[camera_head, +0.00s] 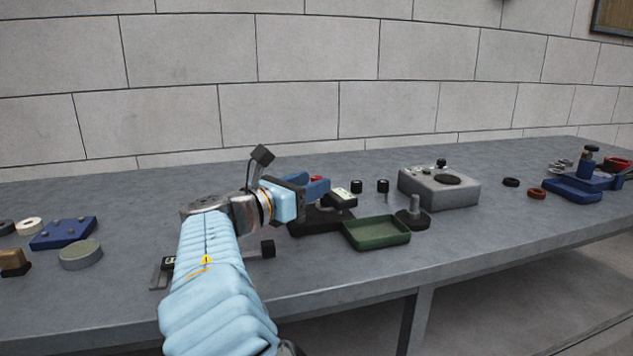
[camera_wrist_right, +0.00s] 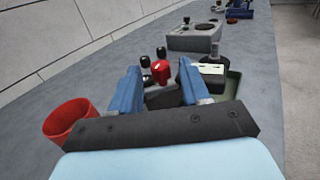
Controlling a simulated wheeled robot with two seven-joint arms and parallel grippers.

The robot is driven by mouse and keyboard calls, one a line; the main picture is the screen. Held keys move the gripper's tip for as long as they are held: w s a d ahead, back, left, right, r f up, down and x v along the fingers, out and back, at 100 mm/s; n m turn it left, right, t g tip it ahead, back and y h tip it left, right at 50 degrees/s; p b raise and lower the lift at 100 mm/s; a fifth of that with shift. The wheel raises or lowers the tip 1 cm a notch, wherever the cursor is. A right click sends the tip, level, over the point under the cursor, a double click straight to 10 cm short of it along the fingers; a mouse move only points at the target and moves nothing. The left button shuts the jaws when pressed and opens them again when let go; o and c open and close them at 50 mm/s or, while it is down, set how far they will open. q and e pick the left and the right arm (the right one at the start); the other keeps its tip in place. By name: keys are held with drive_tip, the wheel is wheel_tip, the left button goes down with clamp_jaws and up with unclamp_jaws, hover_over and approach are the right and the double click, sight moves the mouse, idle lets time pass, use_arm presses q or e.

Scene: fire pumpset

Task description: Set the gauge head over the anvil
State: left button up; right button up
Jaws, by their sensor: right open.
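My right gripper (camera_head: 322,188) is open. In the right wrist view its two blue fingers (camera_wrist_right: 160,90) stand either side of a red knob (camera_wrist_right: 161,72) on a dark block (camera_wrist_right: 162,94). I cannot tell whether they touch it. The red knob (camera_head: 316,178) shows only partly behind the gripper in the head view. Beside it is a black block with a pale face (camera_head: 341,198), also in the wrist view (camera_wrist_right: 212,69). A grey post on a round dark base (camera_head: 413,214) stands to the right. I cannot tell for sure which parts are gauge head and anvil. My left gripper is out of view.
A green tray (camera_head: 378,233) lies right of the gripper, with a grey box (camera_head: 440,188) behind. A red cup (camera_wrist_right: 70,120) stands left in the wrist view. A blue block (camera_head: 64,233) and grey disc (camera_head: 81,254) lie at the left. The front right bench is clear.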

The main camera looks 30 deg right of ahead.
drive_tip(key=shift+x, duration=1.3)
drive_tip(key=shift+r, duration=0.1)
clamp_jaws()
